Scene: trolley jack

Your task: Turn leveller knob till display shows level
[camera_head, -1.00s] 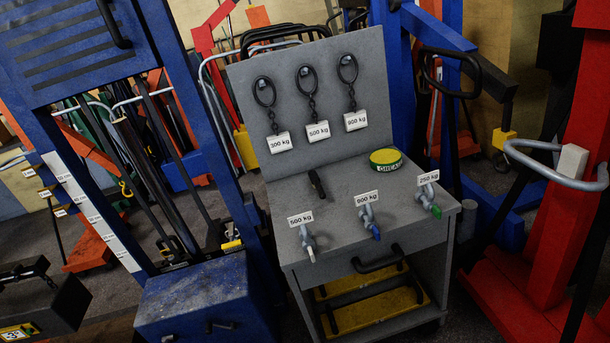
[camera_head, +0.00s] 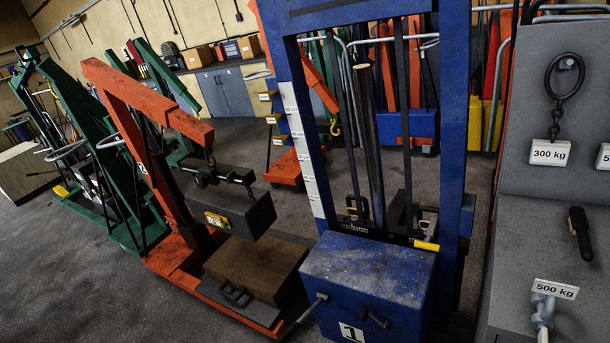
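An orange hoist crane (camera_head: 150,110) stands left of centre. A dark leveller bar (camera_head: 222,178) hangs from its boom hook. I cannot make out clearly which part of it is the knob. A dark grey block (camera_head: 250,212) hangs below the bar and looks tilted in this slanted view. A small yellow-framed display (camera_head: 216,220) is on the block's front; its reading is too small to tell. My gripper is not in view.
A brown wooden box (camera_head: 255,272) sits on the orange crane's base under the block. A blue lift frame with a blue box (camera_head: 370,275) marked 1 stands to the right. A grey trolley (camera_head: 560,210) with weight labels is at far right. Open floor (camera_head: 75,285) lies at lower left.

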